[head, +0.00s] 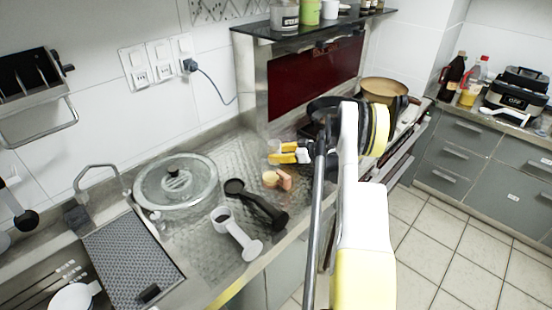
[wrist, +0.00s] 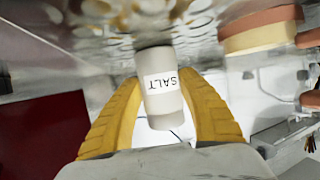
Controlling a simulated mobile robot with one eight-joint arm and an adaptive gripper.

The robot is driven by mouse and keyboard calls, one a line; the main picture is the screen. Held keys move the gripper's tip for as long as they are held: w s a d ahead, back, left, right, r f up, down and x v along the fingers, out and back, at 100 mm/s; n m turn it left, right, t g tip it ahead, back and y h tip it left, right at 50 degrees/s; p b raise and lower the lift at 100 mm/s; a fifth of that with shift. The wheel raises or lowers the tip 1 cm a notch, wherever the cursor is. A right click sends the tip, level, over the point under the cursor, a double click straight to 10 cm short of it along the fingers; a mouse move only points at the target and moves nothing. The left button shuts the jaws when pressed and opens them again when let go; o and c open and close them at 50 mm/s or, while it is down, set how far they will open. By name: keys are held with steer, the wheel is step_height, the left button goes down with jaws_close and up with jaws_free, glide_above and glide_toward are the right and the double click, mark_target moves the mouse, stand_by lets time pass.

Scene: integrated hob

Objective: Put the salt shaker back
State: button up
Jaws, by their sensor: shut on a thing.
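The salt shaker (wrist: 163,90) is a pale cylinder with a white label reading SALT. In the wrist view it sits between the two yellow fingers of my gripper (wrist: 163,108), which is shut on it. The wrist picture looks turned over, with the dimpled metal counter (wrist: 110,25) along the top; the shaker's far end is close to that surface, and I cannot tell if it touches. In the head view my gripper (head: 285,154) is low over the counter, left of the hob, and the shaker is hard to make out there.
A cream and pinkish pair of small items (head: 284,179) lies beside the gripper. A glass lid (head: 200,188), a black utensil (head: 262,206) and a white one (head: 240,240) lie on the counter. Above is a dark shelf (head: 300,42) with jars. A pot (head: 384,88) stands on the hob.

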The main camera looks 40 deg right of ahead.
steer(key=o, duration=1.1)
steer(key=shift+s+f+p, duration=0.1)
steer(key=shift+p, duration=0.3)
